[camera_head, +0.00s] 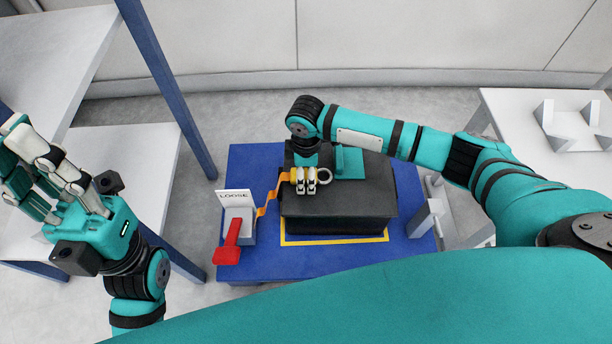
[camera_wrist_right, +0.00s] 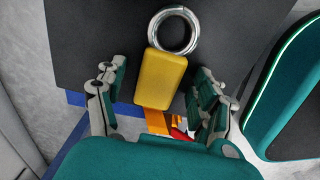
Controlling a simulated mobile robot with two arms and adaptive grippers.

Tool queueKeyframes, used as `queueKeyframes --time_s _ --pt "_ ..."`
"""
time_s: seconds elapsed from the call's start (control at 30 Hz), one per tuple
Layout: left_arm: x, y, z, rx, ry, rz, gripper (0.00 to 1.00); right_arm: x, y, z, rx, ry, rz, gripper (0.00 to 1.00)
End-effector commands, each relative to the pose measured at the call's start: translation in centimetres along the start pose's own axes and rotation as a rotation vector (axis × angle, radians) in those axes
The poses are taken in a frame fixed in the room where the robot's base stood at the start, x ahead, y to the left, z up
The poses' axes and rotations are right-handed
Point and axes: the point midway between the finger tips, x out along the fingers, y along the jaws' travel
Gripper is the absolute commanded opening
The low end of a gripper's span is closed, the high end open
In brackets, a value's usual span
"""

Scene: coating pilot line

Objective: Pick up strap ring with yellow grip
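The strap ring is a bare metal ring (camera_wrist_right: 174,31) joined to a yellow grip (camera_wrist_right: 160,78), with an orange strap (camera_wrist_right: 157,121) running from the grip. It lies over the black case (camera_head: 341,206); in the head view the ring (camera_head: 324,176) shows just right of my fingers, and they hide most of the grip. My right gripper (camera_head: 307,186) is above it, open, with fingers on both sides of the yellow grip and visible gaps in the wrist view. My left gripper (camera_head: 36,160) is open and empty, raised at the left, far from the case.
A blue table (camera_head: 255,262) carries the case inside a yellow outline. A holder labelled "LOOSE" (camera_head: 236,200) with a red handle (camera_head: 229,243) stands left of the case. White shelves (camera_head: 124,163) are at left; a white table (camera_head: 508,118) with grey blocks is at right.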

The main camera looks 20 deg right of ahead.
Motion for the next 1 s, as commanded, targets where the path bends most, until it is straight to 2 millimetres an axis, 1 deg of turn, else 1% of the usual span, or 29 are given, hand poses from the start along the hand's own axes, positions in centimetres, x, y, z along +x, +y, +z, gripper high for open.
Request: queueKeyframes --time_s 0.03,0.07,0.4,0.47,0.77,0.87,1.0 --pt "0.0 0.0 0.0 0.000 0.000 0.000 0.00 0.0 0.0 0.0 0.000 0.000 0.000 0.64" --pt "0.0 0.0 0.0 0.000 0.000 0.000 0.00 0.0 0.0 0.0 0.000 0.000 0.000 0.60" --pt "-0.1 0.0 0.0 -0.001 -0.003 -0.002 0.00 -0.1 0.0 0.0 0.000 0.000 0.000 0.16" --pt "-0.1 0.0 0.0 -0.001 -0.004 -0.003 0.00 -0.1 0.0 0.0 0.000 0.000 0.000 0.08" --pt "0.1 0.0 -0.1 0.000 -0.004 -0.003 0.00 -0.4 0.0 0.0 0.001 0.001 0.001 0.08" --pt "0.6 0.0 -0.3 0.000 0.000 -0.003 0.00 -1.1 0.1 0.0 0.001 0.001 0.001 0.08" --pt "1.5 0.0 -0.8 -0.001 0.000 -0.008 0.00 -2.9 0.1 0.0 0.001 0.002 0.001 0.08"
